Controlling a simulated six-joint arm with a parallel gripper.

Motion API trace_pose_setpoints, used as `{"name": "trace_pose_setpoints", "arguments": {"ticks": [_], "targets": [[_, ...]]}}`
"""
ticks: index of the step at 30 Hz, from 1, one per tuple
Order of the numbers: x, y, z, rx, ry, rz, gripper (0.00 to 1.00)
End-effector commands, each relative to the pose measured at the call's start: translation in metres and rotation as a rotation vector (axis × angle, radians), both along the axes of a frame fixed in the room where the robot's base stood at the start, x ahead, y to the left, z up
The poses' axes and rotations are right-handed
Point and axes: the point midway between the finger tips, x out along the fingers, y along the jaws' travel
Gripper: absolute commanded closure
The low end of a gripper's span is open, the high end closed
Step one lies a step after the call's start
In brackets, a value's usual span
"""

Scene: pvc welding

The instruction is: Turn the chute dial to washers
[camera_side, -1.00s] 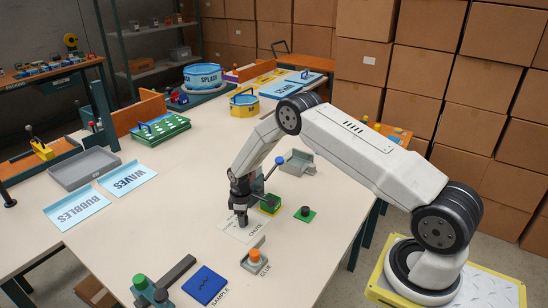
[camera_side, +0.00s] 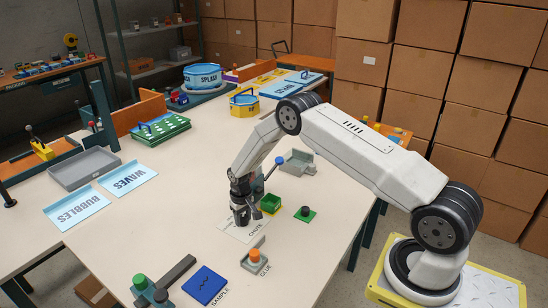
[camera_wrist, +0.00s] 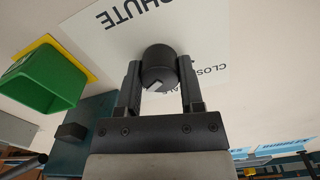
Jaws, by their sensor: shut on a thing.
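The chute dial is a dark round knob (camera_wrist: 157,62) with a light pointer mark, seen in the wrist view on a white plate (camera_wrist: 110,38). The plate reads CHUTE, with CLOSED printed beside the knob; a washers label is not readable. My gripper (camera_wrist: 157,78) is shut on the knob, one finger on each side. In the side view my gripper (camera_side: 241,217) points down at the plate (camera_side: 230,235) and hides the knob.
A green bin (camera_side: 271,203) stands close beside my gripper, with a blue-knobbed lever behind it. A green base with a dark button (camera_side: 305,213) is to the right. The orange GLUE button (camera_side: 255,256) is in front. The table left of the plate is clear.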

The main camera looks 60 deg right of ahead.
Motion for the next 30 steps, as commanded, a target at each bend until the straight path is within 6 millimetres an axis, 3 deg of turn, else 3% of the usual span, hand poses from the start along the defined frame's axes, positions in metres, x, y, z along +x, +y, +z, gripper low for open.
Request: {"name": "trace_pose_setpoints", "arguments": {"ticks": [14, 15, 18, 30], "targets": [[0.0, 0.0, 0.0005, 0.0, 0.001, -0.026, 1.0], [0.0, 0.0, 0.0005, 0.0, 0.001, -0.026, 0.49], [0.0, -0.0001, 0.0005, 0.0, 0.001, -0.026, 0.17], [0.0001, 0.0, 0.0017, 0.0, 0.0, -0.023, 0.16]]}}
